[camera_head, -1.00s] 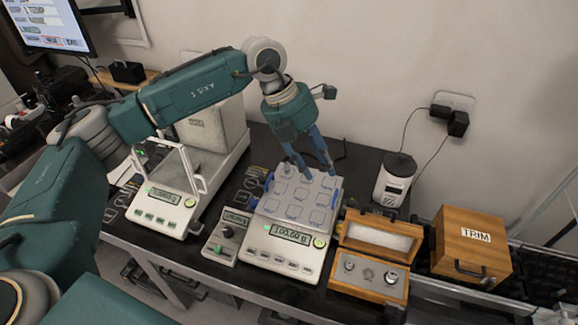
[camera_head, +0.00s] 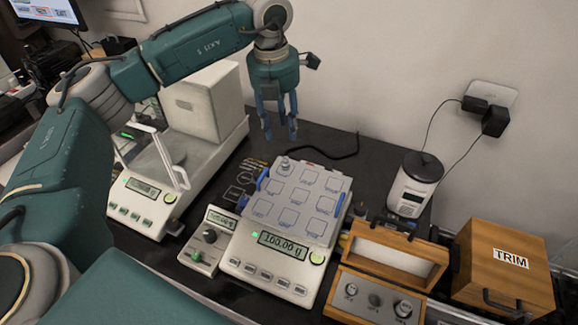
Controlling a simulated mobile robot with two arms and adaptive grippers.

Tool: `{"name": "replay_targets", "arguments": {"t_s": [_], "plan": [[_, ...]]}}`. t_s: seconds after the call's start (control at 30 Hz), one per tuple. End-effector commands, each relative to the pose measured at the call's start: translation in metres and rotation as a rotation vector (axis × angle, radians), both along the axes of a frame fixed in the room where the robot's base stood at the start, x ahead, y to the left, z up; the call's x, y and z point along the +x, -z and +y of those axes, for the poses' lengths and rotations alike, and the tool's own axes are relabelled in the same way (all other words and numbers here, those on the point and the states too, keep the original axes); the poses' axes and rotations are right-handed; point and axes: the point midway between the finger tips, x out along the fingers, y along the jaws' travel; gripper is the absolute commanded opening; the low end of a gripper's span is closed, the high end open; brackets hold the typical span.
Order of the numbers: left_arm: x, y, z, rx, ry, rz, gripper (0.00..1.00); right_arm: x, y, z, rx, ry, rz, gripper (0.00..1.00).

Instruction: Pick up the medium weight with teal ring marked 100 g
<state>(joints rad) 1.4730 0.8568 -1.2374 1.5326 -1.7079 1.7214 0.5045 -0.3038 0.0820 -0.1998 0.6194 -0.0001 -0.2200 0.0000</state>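A small silver weight (camera_head: 284,166) stands upright on the back left square of the grey pan (camera_head: 262,210) of the front balance. Its ring colour and marking are too small to read. The balance display (camera_head: 283,244) shows about 100.00 g. My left gripper (camera_head: 280,134) hangs pointing down behind and above the pan, its blue fingers apart with nothing between them. It is clear of the weight. My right gripper is not in view.
A second balance (camera_head: 148,199) with a glass shield stands at left. A small control box (camera_head: 206,240) lies between the balances. A white canister (camera_head: 412,187) and a wooden TRIM box (camera_head: 508,262) stand at right. Dark table behind the pan is free except for a cable.

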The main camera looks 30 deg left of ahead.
Motion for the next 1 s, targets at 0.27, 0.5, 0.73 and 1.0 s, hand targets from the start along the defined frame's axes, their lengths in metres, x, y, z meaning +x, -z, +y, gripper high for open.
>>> {"name": "replay_targets", "arguments": {"t_s": [0.27, 0.5, 0.73, 1.0], "plan": [[0.004, 0.038, -0.001, 0.001, 0.0, 0.005, 0.37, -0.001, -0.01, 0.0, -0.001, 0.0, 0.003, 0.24], [0.006, 0.059, -0.001, 0.0, 0.0, 0.003, 0.37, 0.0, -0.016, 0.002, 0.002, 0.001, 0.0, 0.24], [0.008, 0.091, -0.003, 0.0, 0.0, 0.006, 0.37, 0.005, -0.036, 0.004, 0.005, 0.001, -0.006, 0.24], [0.011, 0.109, -0.003, 0.0, 0.0, 0.0, 0.37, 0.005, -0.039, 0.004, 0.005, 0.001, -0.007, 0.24]]}}
